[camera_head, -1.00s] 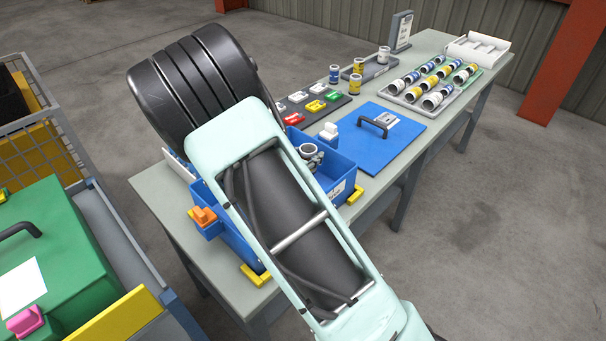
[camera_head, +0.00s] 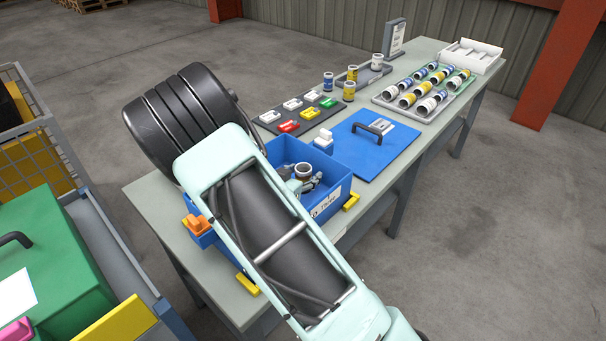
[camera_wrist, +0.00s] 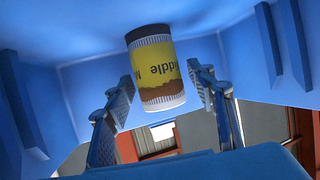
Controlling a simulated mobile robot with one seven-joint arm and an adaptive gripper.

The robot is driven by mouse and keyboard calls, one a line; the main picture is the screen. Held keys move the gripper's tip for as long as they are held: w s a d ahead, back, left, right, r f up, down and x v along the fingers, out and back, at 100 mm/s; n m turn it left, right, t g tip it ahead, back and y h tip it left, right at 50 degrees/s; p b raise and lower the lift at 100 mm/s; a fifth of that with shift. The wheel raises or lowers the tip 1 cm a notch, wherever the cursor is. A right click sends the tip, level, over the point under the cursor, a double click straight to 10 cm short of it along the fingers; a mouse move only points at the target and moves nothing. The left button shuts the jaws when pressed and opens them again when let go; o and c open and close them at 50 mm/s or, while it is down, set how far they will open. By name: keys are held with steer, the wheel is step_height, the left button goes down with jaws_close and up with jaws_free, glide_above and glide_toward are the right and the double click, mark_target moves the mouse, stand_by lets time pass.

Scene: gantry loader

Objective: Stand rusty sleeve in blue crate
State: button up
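The rusty sleeve (camera_head: 303,170) is inside the blue crate (camera_head: 325,165) on the table, with its rusty rim up. In the wrist view the rusty sleeve (camera_wrist: 155,65) shows a yellow "Middle" label, upside down in the picture, and a brown rusty band. It looks upright on the crate floor (camera_wrist: 85,80). My gripper (camera_wrist: 160,85) is open, with one finger on each side of the sleeve. A gap shows at the right finger; I cannot tell whether the left one touches. In the head view my gripper (camera_head: 312,183) is partly hidden by my arm.
A blue board with a black handle (camera_head: 372,130) lies beside the crate. Behind are a dark tray of coloured blocks (camera_head: 300,112), several standing sleeves (camera_head: 350,80) and a rack of lying sleeves (camera_head: 425,90). An orange piece (camera_head: 196,223) sits at the crate's left.

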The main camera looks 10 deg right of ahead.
mark_target(300, 176)
steer(key=shift+r, duration=0.1)
steer(key=shift+s+a+r, duration=0.1)
steer(key=shift+r, duration=0.1)
steer(key=v, duration=0.7)
steer(key=shift+s+p, duration=0.1)
steer(key=shift+p, duration=0.25)
